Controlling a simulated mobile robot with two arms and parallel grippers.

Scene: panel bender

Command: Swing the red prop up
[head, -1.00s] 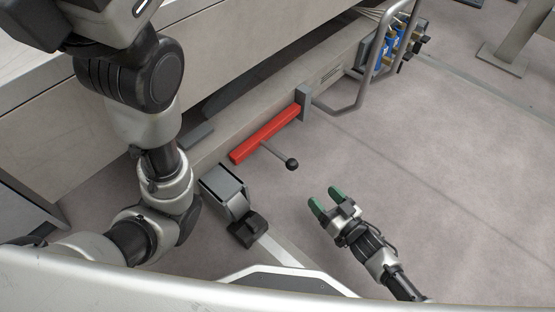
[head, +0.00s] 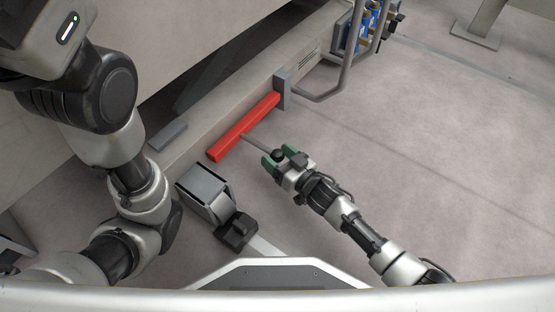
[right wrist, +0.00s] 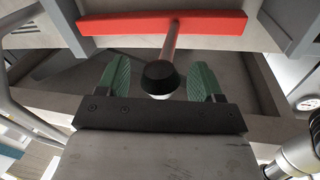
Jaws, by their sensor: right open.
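The red prop (head: 243,127) is a long red bar lying low along the machine's side, its far end at a grey bracket (head: 282,90). A thin rod sticks out from it and ends in a black ball knob (head: 278,155). My right gripper (head: 277,157) is open, with its green fingertips either side of the knob. In the right wrist view the knob (right wrist: 160,78) sits between the two open fingers (right wrist: 160,80), with space on both sides. The red bar (right wrist: 165,23) crosses the top there. My left gripper is out of view; only my left arm shows.
The machine's pale body (head: 190,60) runs along the upper left. A grey tube handle (head: 347,70) and blue valves (head: 353,28) stand at its far end. A grey pedal-like box (head: 205,192) is on the floor nearer me.

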